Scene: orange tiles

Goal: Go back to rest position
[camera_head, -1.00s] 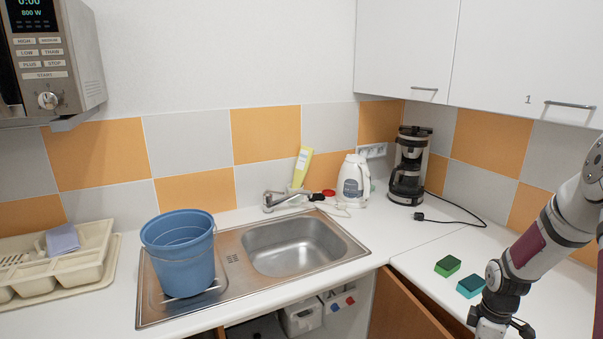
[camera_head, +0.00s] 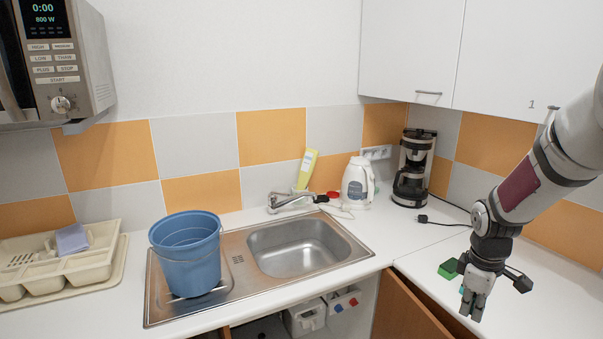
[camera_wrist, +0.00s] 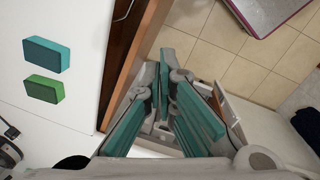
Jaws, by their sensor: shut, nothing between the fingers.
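My gripper (camera_head: 474,303) hangs pointing down at the lower right of the head view, over the front edge of the right counter. In the wrist view its teal-padded fingers (camera_wrist: 170,88) are shut with nothing held. A green sponge (camera_head: 447,269) lies on the counter beside my gripper, and a teal sponge is mostly hidden behind the gripper there. The wrist view shows both clearly, the teal sponge (camera_wrist: 47,54) above the green sponge (camera_wrist: 44,89), apart from the fingers.
An open brown cabinet door (camera_head: 408,307) is below the counter edge. A blue bucket (camera_head: 187,257) stands on the sink's drainboard (camera_head: 238,284). A kettle (camera_head: 357,183), coffee maker (camera_head: 413,168) and its cord are at the back. White wall cabinets (camera_head: 520,60) hang above.

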